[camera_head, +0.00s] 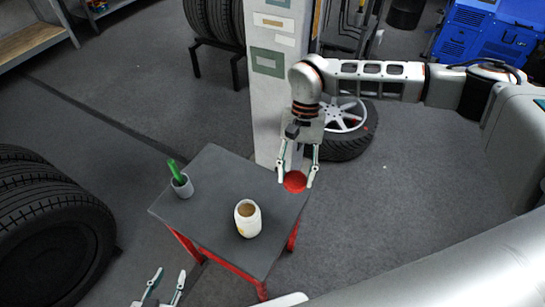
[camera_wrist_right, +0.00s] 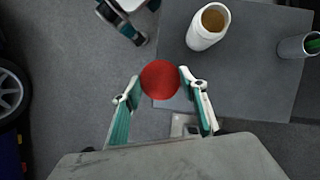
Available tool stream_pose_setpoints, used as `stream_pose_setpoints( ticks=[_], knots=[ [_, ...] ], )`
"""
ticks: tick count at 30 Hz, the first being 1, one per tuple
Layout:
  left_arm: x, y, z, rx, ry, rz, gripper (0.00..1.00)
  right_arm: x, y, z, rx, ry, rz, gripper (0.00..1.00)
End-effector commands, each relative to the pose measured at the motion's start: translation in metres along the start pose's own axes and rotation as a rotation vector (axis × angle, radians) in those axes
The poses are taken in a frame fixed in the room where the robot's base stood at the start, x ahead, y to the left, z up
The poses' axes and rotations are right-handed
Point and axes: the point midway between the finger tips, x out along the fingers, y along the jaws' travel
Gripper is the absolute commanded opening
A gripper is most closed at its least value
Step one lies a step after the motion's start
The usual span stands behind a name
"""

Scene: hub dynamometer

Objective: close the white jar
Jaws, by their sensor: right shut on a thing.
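The white jar (camera_head: 248,218) stands upright and open on the dark table, with tan contents showing; it also shows in the right wrist view (camera_wrist_right: 208,27). My right gripper (camera_head: 297,179) is shut on a round red lid (camera_head: 295,181), held near the table's right corner, apart from the jar. In the right wrist view the lid (camera_wrist_right: 160,80) sits between the two fingers. My left gripper (camera_head: 163,287) is at the bottom of the head view, below the table's front edge, with its fingers apart and nothing between them.
The small dark table (camera_head: 215,200) has red legs. A grey cup (camera_head: 183,188) with a green object stands at its left. A white pillar (camera_head: 270,90) rises just behind the table. A large tyre (camera_head: 50,225) stands at the left, and a wheel (camera_head: 348,130) lies behind my right gripper.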

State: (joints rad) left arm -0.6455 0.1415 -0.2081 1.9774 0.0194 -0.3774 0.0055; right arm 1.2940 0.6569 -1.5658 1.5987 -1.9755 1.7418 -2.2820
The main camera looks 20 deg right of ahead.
Motion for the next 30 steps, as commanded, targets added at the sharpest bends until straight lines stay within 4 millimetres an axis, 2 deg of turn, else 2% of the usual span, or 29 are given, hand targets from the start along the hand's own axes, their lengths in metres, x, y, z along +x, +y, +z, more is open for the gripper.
stream_pose_setpoints(
  ticks=[6, 12, 21, 23, 30],
  knots=[
    [-0.004, -0.001, -0.012, -0.009, 0.014, 0.001, 0.34, -0.001, 0.045, 0.003, -0.288, 0.003, 0.121, 0.36],
    [-0.005, 0.001, -0.011, -0.014, 0.009, 0.004, 0.34, 0.002, 0.066, 0.006, -0.433, 0.003, 0.178, 0.36],
    [-0.004, 0.003, -0.005, -0.014, 0.0, 0.006, 0.34, 0.003, 0.069, 0.006, -0.455, 0.002, 0.187, 0.36],
    [-0.005, 0.003, -0.006, -0.013, 0.0, 0.006, 0.28, 0.003, 0.069, 0.006, -0.455, 0.002, 0.187, 0.36],
    [-0.005, 0.002, -0.01, -0.013, 0.007, 0.005, 0.28, 0.003, 0.069, 0.006, -0.454, 0.002, 0.186, 0.36]
  ],
)
